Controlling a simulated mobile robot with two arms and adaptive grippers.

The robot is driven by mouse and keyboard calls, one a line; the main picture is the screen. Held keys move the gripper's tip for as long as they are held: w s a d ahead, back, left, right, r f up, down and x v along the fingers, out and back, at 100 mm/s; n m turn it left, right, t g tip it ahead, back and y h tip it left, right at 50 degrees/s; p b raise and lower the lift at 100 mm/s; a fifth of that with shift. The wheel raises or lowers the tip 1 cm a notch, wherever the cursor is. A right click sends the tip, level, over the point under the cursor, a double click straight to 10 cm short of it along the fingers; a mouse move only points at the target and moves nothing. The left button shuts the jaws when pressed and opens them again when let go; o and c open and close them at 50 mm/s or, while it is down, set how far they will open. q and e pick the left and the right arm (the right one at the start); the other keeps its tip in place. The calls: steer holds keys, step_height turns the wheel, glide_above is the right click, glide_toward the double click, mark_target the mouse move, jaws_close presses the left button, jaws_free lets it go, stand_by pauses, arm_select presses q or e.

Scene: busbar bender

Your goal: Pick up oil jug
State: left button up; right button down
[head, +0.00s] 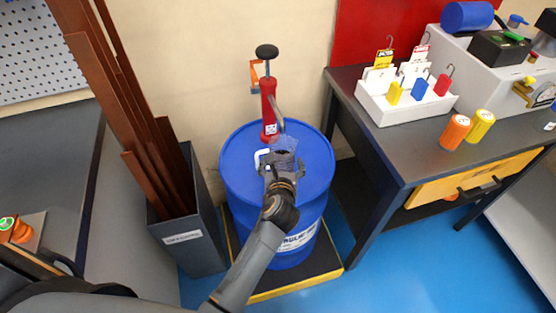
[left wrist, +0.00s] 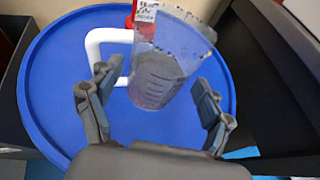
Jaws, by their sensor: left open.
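The oil jug is a clear, see-through measuring jug (head: 288,142) with a white handle. It stands on top of the blue drum (head: 238,160), in front of the red hand pump (head: 268,105). In the left wrist view the jug (left wrist: 160,75) is at the upper middle, its handle (left wrist: 95,50) toward the left. My left gripper (head: 284,167) is open at the near side of the jug. In the left wrist view its fingers (left wrist: 155,108) are spread on either side of the jug's lower part; I cannot tell whether they touch. My right gripper is not in view.
A grey bin (head: 185,255) with tall copper bars stands left of the drum. A dark workbench (head: 385,145) on the right holds a white tag rack (head: 405,108) and orange and yellow cylinders. The drum stands on a yellow-edged platform (head: 300,286).

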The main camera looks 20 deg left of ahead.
mark_target(282, 143)
arm_select(q)
steer(key=x, duration=0.3)
steer(key=shift+w+f, duration=0.15)
steer(key=shift+f, duration=0.1)
steer(key=shift+c, duration=0.2)
steer(key=c, duration=1.1)
steer(key=shift+r, duration=0.1)
steer(key=shift+r, duration=0.15)
steer(key=shift+r+p, duration=0.5)
steer(key=shift+r, duration=1.3)
steer(key=shift+s+d+f, duration=0.1)
steer(key=shift+s+d, duration=0.7)
steer(key=shift+s, duration=2.05)
steer(key=shift+s+d, duration=0.8)
steer(key=shift+s, duration=2.05)
steer(key=shift+s+d+f, duration=0.1)
steer(key=shift+s+d, duration=0.7)
steer(key=shift+s, duration=2.1)
